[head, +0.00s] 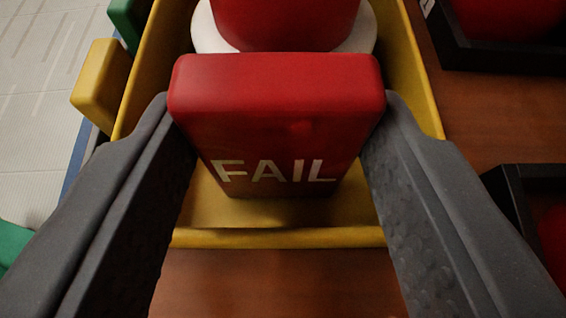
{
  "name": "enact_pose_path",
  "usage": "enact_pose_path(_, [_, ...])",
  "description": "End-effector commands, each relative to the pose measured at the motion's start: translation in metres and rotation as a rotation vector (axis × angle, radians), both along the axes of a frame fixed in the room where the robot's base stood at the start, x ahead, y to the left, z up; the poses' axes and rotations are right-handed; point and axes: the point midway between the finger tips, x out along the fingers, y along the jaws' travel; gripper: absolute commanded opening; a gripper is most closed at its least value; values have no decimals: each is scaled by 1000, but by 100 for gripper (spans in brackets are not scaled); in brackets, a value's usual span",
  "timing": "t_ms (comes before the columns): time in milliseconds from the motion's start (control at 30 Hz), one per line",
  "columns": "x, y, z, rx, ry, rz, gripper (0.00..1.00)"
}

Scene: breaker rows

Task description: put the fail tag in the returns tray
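The fail tag (275,120) is a red block with FAIL in pale letters on its near face. It stands roughly upright between the two dark grey fingers of my gripper (277,118), which touch its left and right sides. The tag is over or inside a yellow tray (280,238), near the tray's front wall. I cannot tell whether its lower end touches the tray floor. No label shows on the tray, so I cannot tell from it whether this is the returns tray.
A red round object (285,22) on a white disc (206,32) is in the tray behind the tag. Black trays (470,55) with red objects stand on the right on the brown wooden surface (460,120). A yellow block (100,82) and green pieces (128,20) are at left.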

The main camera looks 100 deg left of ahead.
Motion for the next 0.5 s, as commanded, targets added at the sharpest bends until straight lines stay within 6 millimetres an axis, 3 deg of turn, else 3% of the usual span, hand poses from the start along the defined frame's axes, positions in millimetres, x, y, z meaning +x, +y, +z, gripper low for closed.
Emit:
enact_pose_path(200, [0, 0, 0, 0, 0, -1, 23])
enact_pose_path(233, [0, 0, 0, 0, 0, -1, 50])
enact_pose_path(300, [0, 0, 0, -1, -1, -1, 66])
enact_pose_path(500, [1, -1, 0, -1, -1, -2, 66])
